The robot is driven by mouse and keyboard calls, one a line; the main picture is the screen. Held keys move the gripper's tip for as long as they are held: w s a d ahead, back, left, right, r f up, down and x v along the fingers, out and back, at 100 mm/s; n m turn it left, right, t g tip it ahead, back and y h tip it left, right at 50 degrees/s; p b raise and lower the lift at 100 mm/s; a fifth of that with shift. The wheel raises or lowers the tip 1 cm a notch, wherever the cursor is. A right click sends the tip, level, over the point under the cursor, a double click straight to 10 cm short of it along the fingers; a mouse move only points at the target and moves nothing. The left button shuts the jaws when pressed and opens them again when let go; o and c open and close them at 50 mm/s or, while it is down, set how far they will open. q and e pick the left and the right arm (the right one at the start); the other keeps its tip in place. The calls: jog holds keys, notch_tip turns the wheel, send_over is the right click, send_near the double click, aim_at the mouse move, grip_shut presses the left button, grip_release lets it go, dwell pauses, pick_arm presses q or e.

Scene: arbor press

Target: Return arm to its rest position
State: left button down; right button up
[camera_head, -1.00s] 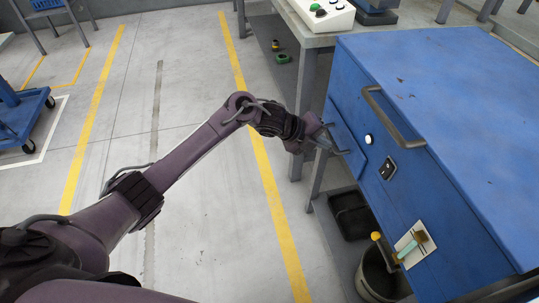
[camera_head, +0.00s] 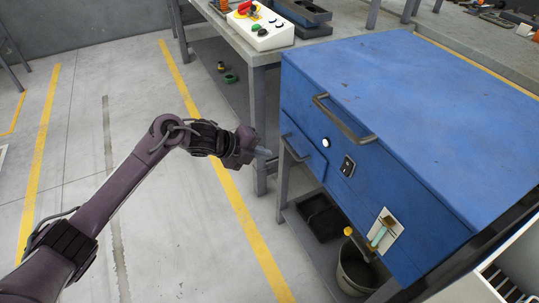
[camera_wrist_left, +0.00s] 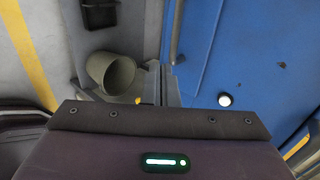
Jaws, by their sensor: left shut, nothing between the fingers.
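My left arm reaches in from the left in the head view. Its gripper (camera_head: 264,153) is shut and empty, a little to the left of the front of a blue cabinet (camera_head: 415,95). The gripper is apart from the small handle (camera_head: 303,150) on the cabinet's drawer. In the left wrist view the gripper fingers (camera_wrist_left: 159,85) show shut together at the edge of my wrist housing, with the blue cabinet (camera_wrist_left: 230,50) to their right. My right gripper is not in view.
A larger grey handle (camera_head: 345,118) sits on the cabinet front. A bucket (camera_head: 362,268) and a black tray (camera_head: 318,216) are below. A table with a white control box (camera_head: 261,28) stands behind. The floor at left is clear.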

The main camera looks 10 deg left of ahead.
pick_arm(q)
jog(key=v, duration=0.6)
